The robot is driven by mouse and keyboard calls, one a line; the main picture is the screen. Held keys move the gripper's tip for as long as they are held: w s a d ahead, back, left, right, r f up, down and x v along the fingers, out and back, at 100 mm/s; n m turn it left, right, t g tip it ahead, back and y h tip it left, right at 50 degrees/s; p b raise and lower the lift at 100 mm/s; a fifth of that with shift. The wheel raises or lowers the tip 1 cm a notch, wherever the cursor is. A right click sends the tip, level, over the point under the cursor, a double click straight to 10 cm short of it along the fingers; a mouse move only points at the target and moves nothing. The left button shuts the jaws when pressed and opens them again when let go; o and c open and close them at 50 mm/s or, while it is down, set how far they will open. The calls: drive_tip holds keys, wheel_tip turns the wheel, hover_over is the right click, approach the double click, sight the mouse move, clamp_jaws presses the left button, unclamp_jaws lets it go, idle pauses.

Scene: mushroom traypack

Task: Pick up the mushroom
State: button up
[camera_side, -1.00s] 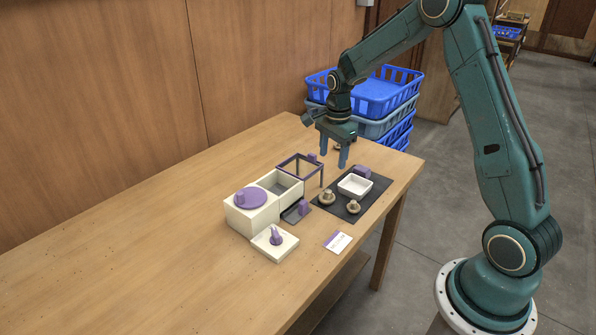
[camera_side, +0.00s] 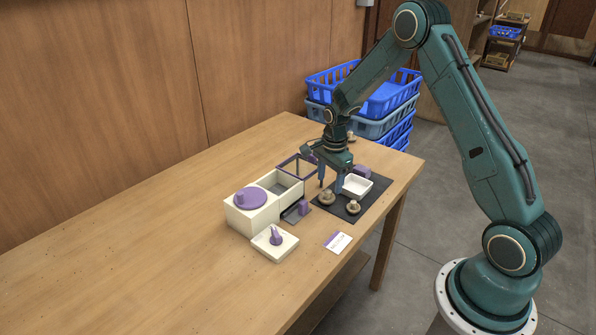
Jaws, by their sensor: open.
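Two brown mushrooms show on the dark mat (camera_side: 372,204). One mushroom (camera_side: 327,199) is at the mat's left side, and another mushroom (camera_side: 353,207) is to its right, nearer the front. Contact cannot be told. A white tray (camera_side: 368,188) sits on the mat to the right.
A cream box with a purple round lid (camera_side: 245,221) stands left of the mat, with a purple-knobbed block (camera_side: 287,248) in front. A purple frame (camera_side: 285,163) is close to my gripper's left. A card (camera_side: 337,242) lies in front. The table's left part is clear.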

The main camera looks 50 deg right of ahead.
sight(329, 191)
drive_tip(key=shift+f, duration=0.1)
drive_tip(key=shift+w+d+f, duration=0.1)
drive_tip(key=shift+w+f, duration=0.05)
drive_tip(key=shift+f, duration=2.35)
drive_tip(key=c, duration=0.5)
